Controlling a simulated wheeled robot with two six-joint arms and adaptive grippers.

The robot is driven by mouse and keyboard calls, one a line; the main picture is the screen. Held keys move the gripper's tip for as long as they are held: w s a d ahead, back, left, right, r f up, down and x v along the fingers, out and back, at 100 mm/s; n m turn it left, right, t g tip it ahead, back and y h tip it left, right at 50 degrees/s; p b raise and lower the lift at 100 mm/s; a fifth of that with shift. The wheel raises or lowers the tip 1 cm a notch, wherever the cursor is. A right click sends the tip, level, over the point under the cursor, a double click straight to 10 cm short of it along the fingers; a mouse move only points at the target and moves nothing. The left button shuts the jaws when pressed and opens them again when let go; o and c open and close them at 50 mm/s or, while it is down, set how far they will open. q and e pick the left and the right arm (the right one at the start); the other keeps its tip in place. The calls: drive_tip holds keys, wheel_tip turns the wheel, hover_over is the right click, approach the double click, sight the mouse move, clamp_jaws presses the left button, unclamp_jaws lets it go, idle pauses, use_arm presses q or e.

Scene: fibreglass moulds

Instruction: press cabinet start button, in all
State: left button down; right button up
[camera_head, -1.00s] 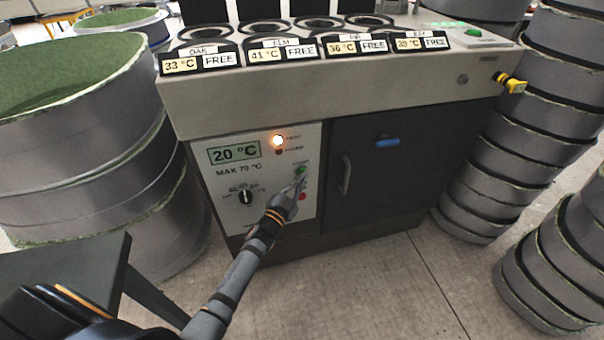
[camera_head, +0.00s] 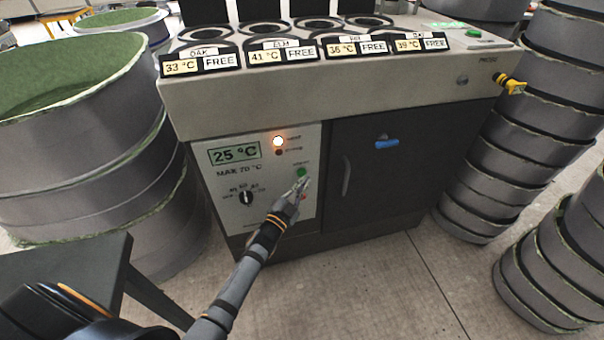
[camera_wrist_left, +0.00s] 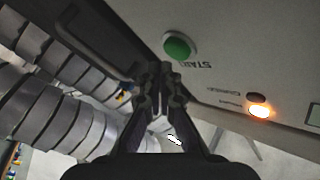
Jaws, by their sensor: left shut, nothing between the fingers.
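The cabinet (camera_head: 270,222) has a pale control panel at its lower left. Its green start button (camera_head: 301,172) sits on the right side of that panel. In the left wrist view the start button (camera_wrist_left: 179,47) is round and green, just beyond the fingertips. My left gripper (camera_head: 301,184) is shut and empty, just below the button, with a small gap seen in the wrist view. A red button is mostly hidden behind the gripper. The display (camera_head: 234,153) reads 25 °C, and an orange lamp (camera_head: 278,141) glows. My right gripper is not in view.
A dark cabinet door with a handle (camera_head: 346,176) is right of the panel. Stacked grey moulds (camera_head: 497,160) stand at the right, and large green-lined moulds (camera_head: 75,130) at the left. A dark table (camera_head: 70,275) is at the lower left. Floor in front is clear.

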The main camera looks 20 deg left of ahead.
use_arm(q)
drive_tip(key=s+d+p, duration=0.1)
drive_tip(key=s, duration=0.1)
drive_tip(key=s+d, duration=0.2)
drive_tip(key=shift+s+p, duration=0.1)
drive_tip(key=shift+p, duration=0.3)
drive_tip(key=shift+a, duration=0.1)
idle(0.5)
